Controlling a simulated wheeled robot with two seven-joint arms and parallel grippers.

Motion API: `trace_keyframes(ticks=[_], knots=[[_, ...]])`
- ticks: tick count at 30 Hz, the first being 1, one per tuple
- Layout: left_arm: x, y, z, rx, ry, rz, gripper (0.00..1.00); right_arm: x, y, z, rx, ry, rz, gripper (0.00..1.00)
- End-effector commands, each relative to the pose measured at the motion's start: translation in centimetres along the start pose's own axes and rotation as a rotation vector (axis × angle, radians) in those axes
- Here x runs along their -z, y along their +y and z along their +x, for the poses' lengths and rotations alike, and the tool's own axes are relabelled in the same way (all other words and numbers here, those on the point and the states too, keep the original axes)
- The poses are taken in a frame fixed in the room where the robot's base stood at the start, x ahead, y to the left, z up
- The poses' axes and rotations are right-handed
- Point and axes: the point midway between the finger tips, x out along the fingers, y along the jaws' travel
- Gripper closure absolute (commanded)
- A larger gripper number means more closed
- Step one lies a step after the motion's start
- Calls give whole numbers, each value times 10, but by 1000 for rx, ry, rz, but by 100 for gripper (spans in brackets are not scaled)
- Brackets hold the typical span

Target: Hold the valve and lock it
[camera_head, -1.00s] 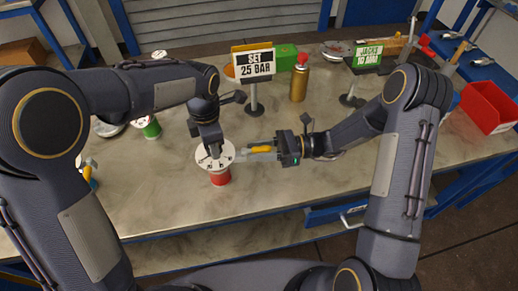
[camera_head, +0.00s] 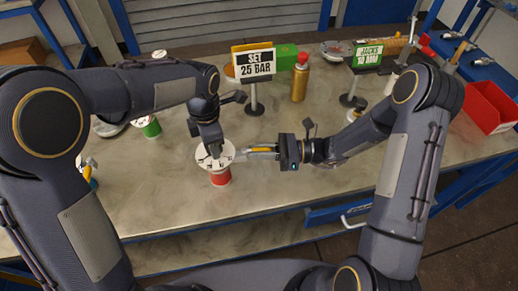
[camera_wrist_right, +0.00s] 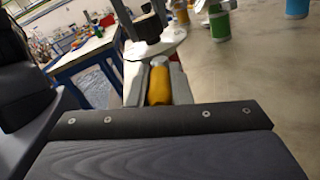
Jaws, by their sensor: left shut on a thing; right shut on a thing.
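The valve, with a white marked dial (camera_head: 229,149) on top and a red body (camera_head: 220,178), stands upright on the bench. My left gripper (camera_head: 213,150) reaches down onto the dial's middle and is shut on the valve's top; its fingers hide that part. My right gripper (camera_head: 262,152) is level, at the dial's right, and is shut on a yellow-handled tool (camera_head: 261,149). In the right wrist view the yellow handle (camera_wrist_right: 158,84) lies between the fingers, pointing at the white dial (camera_wrist_right: 152,50). Whether the tool's tip touches the valve I cannot tell.
A "SET 25 BAR" sign (camera_head: 255,64) stands behind the valve, beside a gold canister (camera_head: 299,82) with a red top. A green sign (camera_head: 367,54) and a red bin (camera_head: 489,107) are at the right. The bench front is clear.

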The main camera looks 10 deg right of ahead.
Motion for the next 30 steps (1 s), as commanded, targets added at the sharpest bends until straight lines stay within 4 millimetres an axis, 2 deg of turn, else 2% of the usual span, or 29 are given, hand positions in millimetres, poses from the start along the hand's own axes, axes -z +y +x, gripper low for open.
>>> trace_keyframes(ticks=[9, 30], knots=[[0, 0, -1, 1, -2, -1, 100, 2, 12, 1, 259, -75, 7, 100], [0, -1, 0, 2, 0, 0, 100, 7, 33, 18, 846, -236, 6, 100]])
